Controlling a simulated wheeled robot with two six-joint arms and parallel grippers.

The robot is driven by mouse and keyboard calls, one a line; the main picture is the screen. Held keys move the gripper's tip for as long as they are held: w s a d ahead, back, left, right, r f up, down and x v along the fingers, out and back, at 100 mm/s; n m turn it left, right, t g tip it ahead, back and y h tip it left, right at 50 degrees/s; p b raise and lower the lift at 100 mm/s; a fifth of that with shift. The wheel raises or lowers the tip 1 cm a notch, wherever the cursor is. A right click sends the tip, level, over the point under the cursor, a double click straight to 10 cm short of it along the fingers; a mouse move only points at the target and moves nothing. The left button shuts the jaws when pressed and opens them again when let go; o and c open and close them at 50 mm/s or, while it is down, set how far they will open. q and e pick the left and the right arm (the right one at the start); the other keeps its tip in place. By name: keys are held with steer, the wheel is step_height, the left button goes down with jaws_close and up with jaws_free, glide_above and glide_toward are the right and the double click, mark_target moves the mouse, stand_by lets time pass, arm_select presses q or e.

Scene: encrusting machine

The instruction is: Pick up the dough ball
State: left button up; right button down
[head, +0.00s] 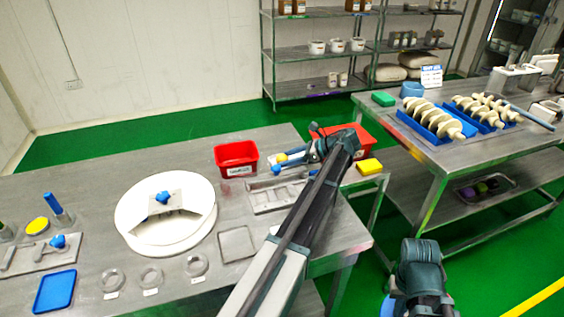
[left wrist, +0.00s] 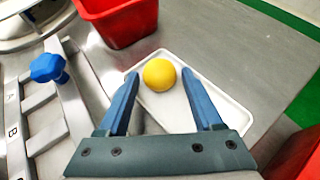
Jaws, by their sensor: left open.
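The dough ball (left wrist: 159,74) is a smooth yellow ball on a shallow white tray (left wrist: 190,118). In the head view the ball (head: 281,157) shows as a small yellow spot at the left gripper's tips. My left gripper (left wrist: 165,78) is open, with its blue fingers on either side of the ball in the wrist picture. I see gaps between each finger and the ball, and whether the fingers are down at its height is unclear. My right gripper (head: 389,306) is mostly hidden at the bottom of the head view, low beside the table.
A red bin (head: 236,158) stands left of the gripper, and another red bin (head: 352,139) and a yellow block (head: 370,166) stand to its right. A metal fixture (head: 270,196) with a blue knob (left wrist: 48,67) is close by. A round white machine (head: 140,215) stands further left.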

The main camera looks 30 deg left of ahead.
arm_select(q)
jaws_close()
steer(key=shift+r, duration=0.1)
